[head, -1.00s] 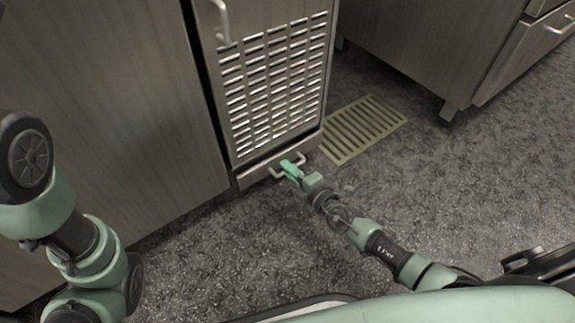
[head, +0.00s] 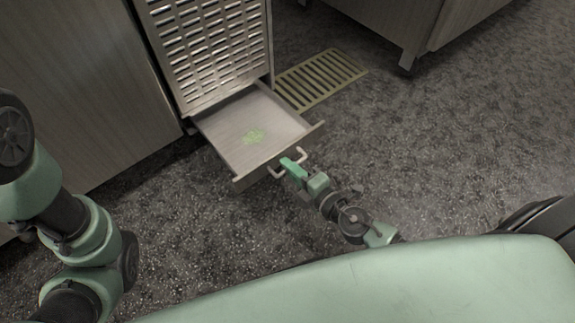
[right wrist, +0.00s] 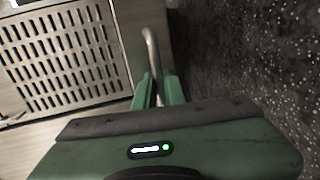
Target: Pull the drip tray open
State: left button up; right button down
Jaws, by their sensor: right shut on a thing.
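The drip tray (head: 228,125) is a shallow drawer at the foot of a metal cabinet and stands pulled well out over the floor. My right gripper (head: 291,163) is shut on that handle. In the right wrist view the handle (right wrist: 150,45) runs down between the fingers (right wrist: 158,88). My left arm shows at the left edge of the head view, but its gripper is outside the picture.
The cabinet's slotted metal front (head: 215,45) rises behind the tray. A yellow-green floor grate (head: 322,78) lies just right of it. Another cabinet (head: 390,20) stands at the back right. The speckled floor (head: 450,120) to the right is clear.

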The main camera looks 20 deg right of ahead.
jog(key=shift+s, duration=0.2)
jog(key=c, duration=1.8)
grip_release()
jog(key=shift+o, duration=0.2)
jog(key=b+v, duration=0.1)
jog(key=v, duration=0.6)
jog(key=shift+s+d+b, duration=0.15)
jog(key=shift+s+b, duration=0.15)
jog(key=shift+s, duration=0.05)
jog(key=shift+r, duration=0.1)
